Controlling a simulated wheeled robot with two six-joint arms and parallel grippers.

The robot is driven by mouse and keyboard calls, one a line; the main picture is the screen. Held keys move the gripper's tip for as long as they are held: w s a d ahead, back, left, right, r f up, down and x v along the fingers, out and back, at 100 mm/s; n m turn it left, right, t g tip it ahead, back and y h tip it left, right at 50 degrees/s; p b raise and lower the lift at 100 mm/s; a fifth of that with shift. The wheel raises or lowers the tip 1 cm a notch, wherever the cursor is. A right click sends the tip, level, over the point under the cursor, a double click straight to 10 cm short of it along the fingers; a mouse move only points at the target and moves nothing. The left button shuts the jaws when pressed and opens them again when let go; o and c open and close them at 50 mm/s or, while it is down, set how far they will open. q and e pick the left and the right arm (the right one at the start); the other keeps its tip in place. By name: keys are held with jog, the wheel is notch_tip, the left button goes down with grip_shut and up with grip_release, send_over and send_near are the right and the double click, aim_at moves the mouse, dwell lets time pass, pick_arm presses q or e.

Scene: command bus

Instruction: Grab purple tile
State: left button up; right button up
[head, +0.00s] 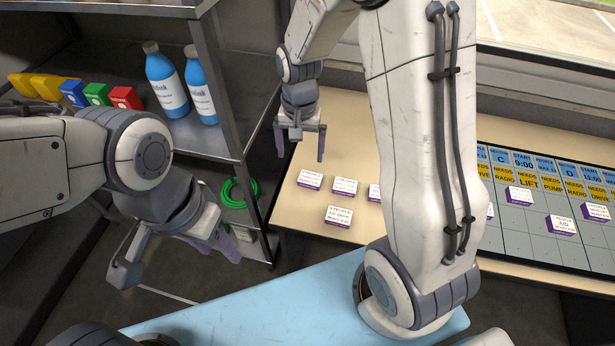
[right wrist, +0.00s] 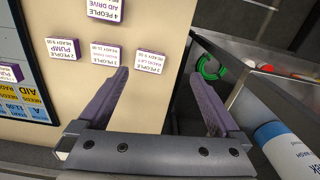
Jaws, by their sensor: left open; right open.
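Several purple tiles with white printed tops lie on the beige desk. In the head view, a row holds a left tile (head: 310,180), a middle tile (head: 345,187) and one partly hidden by my right arm (head: 374,193); another tile (head: 339,215) lies nearer. My right gripper (head: 300,157) is open above the desk, behind the left tile. In the right wrist view, the tile nearest the shelf (right wrist: 150,62) appears just beyond my open fingers (right wrist: 158,76), close to the left fingertip. Nothing is between the fingers. My left gripper (head: 182,260) is open and empty, away from the desk.
A board (head: 545,178) with a printed grid and more purple tiles lies at the right. A blue surface (head: 270,305) is in front.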

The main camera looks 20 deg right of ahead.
jog(key=w+d+f+m, duration=0.2)
jog(key=d+f, duration=0.1)
jog(key=f, duration=0.1)
send_over(310, 177)
notch_tip(310, 177, down, 4)
jog(key=shift+s+f, duration=0.1)
jog(key=shift+s, duration=0.05)
jog(key=shift+f+p, duration=0.55)
jog(key=shift+f, duration=2.25)
jog(key=c, duration=1.2)
jog(key=shift+r, duration=0.1)
jog(key=shift+c, duration=0.2)
